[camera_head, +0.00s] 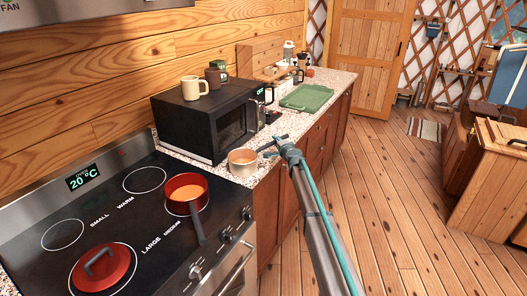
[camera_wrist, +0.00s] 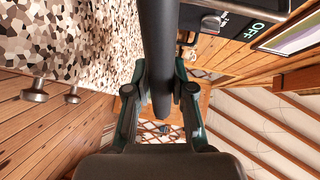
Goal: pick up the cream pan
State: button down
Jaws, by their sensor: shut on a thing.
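The cream pan (camera_head: 242,163) is at the counter's near end, in front of the microwave, with an orange-tan inside and a dark handle pointing right. My gripper (camera_head: 277,148) is at the right of the pan, at its handle. In the wrist view, the dark handle (camera_wrist: 157,50) runs down from the top between the two fingers of my gripper (camera_wrist: 160,92), which is shut on it. The pan's body is out of the wrist view. I cannot tell whether the pan touches the counter.
A black microwave (camera_head: 212,118) carrying mugs stands just behind the pan. The stove (camera_head: 125,225) at left holds a red pot (camera_head: 186,192) and a red lidded pan (camera_head: 101,266). A green tray (camera_head: 306,97) lies farther along the speckled counter (camera_head: 285,124). The wooden floor (camera_head: 400,200) at right is clear.

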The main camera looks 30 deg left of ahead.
jog(key=shift+r, duration=0.25)
